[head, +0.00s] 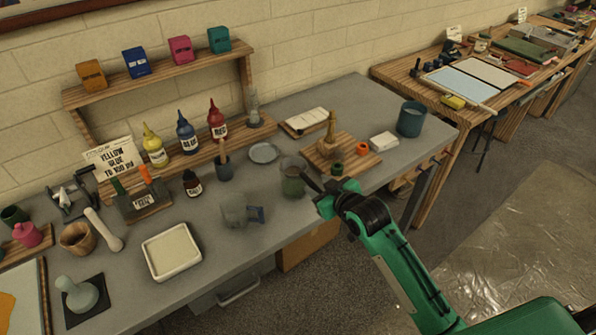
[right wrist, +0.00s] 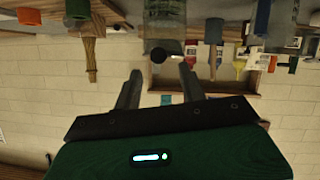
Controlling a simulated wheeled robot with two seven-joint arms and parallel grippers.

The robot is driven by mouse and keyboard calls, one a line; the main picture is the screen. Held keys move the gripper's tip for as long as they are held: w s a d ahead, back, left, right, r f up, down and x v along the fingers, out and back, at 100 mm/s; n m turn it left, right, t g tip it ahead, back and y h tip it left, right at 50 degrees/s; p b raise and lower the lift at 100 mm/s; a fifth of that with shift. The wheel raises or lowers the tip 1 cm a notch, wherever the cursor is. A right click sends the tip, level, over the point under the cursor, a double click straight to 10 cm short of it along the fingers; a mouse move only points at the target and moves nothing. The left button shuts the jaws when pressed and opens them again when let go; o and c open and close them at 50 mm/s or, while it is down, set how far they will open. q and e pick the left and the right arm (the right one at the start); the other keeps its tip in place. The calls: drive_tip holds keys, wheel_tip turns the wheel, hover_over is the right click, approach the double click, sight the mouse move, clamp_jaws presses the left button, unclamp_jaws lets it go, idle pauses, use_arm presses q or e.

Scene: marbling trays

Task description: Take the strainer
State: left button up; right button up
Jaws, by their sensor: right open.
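A translucent, greenish jar-like vessel (head: 293,178) stands near the table's front edge; it also shows upside down in the right wrist view (right wrist: 172,18). The strainer cannot be made out clearly. A dark round end (right wrist: 160,54), perhaps its handle, shows just beyond my fingertips in the right wrist view, in front of the vessel. My right gripper (right wrist: 160,72) is open with nothing between its fingers. In the head view my right gripper (head: 320,196) is just right of the vessel. My left gripper is out of view.
A grey piece with a blue part (head: 240,212) lies left of the vessel. A blue-grey cup (head: 411,119) stands farther right. A white tray (head: 171,251) is at the front left. Bottles line the wooden rack.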

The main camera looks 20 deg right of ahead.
sight(308, 179)
drive_tip(key=shift+p+x, duration=0.35)
drive_tip(key=shift+x, duration=0.45)
drive_tip(key=p+x, duration=0.1)
drive_tip(key=x, duration=0.2)
drive_tip(key=shift+w+a+r, duration=0.1)
drive_tip(key=shift+w+a, duration=0.05)
drive_tip(key=shift+a, duration=0.05)
drive_tip(key=shift+w+a+f, duration=0.1)
drive_tip(key=shift+w+f, duration=0.2)
drive_tip(key=shift+w, duration=0.1)
drive_tip(key=shift+c, duration=0.4)
clamp_jaws()
